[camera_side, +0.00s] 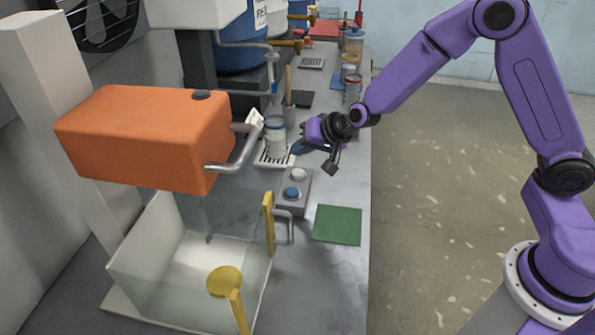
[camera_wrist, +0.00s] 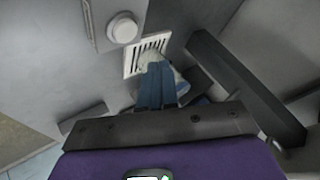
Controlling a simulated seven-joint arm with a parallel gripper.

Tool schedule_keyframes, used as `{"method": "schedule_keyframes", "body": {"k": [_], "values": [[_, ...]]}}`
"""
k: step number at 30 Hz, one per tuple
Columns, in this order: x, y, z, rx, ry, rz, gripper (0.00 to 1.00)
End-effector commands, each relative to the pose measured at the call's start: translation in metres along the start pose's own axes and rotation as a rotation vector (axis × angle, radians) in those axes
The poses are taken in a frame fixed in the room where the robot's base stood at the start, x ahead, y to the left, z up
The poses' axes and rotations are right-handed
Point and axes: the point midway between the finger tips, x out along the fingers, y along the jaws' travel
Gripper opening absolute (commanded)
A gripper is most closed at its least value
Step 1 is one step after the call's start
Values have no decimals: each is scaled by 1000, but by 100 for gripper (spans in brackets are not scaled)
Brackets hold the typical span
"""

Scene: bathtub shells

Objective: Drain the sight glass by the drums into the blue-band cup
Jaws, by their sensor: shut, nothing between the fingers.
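A clear cup with a blue band (camera_side: 275,138) stands on a white slotted drip tray (camera_side: 272,160) in the side view. A grey pipe with a blue tip (camera_side: 273,86) hangs above and behind it, near the blue drums (camera_side: 238,45). I cannot make out the sight glass or a liquid level in it. My gripper (camera_side: 297,149) is shut and empty, its blue fingers just right of the cup and over the tray's edge. In the wrist view the shut fingers (camera_wrist: 160,70) overlap the slotted tray (camera_wrist: 135,58); a pale rounded shape beside them is partly hidden.
An orange tank (camera_side: 145,135) with a grey spout overhangs a glass-walled basin (camera_side: 190,255) at left. Several containers, including a red-banded cup (camera_side: 352,90), stand farther back.

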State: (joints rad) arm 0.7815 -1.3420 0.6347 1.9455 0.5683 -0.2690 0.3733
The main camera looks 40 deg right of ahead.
Motion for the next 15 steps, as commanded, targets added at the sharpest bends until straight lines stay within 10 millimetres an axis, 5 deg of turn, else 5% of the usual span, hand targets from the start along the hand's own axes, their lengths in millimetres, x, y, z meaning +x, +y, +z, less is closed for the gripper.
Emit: {"method": "schedule_keyframes", "body": {"k": [15], "values": [[23, 17, 18, 0, -1, -1, 0]]}}
